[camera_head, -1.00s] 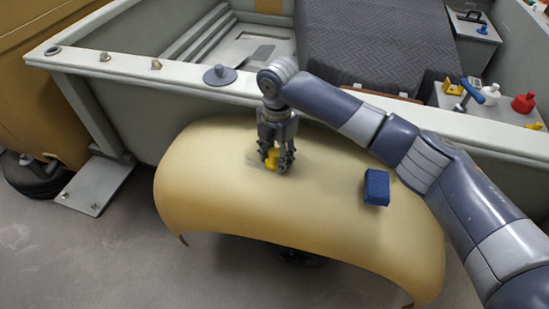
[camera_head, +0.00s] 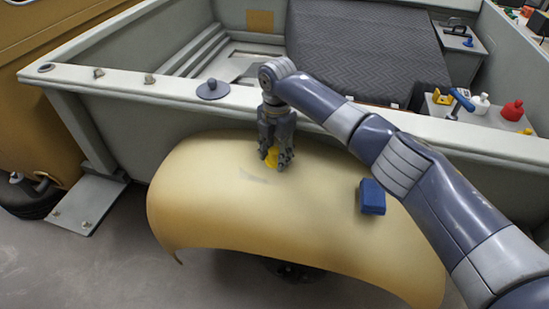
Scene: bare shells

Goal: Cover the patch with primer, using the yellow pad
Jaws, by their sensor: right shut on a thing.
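My right gripper (camera_head: 275,157) points down over the upper middle of the tan curved shell (camera_head: 215,205). It is shut on the yellow pad (camera_head: 271,157), which shows between its fingers. I cannot tell whether the pad touches the shell. The patch (camera_head: 253,176) is a faint greyish mark on the shell, just left of and below the gripper in the picture. Part of it may be hidden by the gripper. My left gripper is not in view.
A blue block (camera_head: 372,197) sits on the shell to the right, under my right arm. Behind the shell runs a pale rim (camera_head: 130,90) with a grey disc-shaped knobbed tool (camera_head: 212,89) on it. A white bottle (camera_head: 480,103) and a red bottle (camera_head: 512,110) stand at the right.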

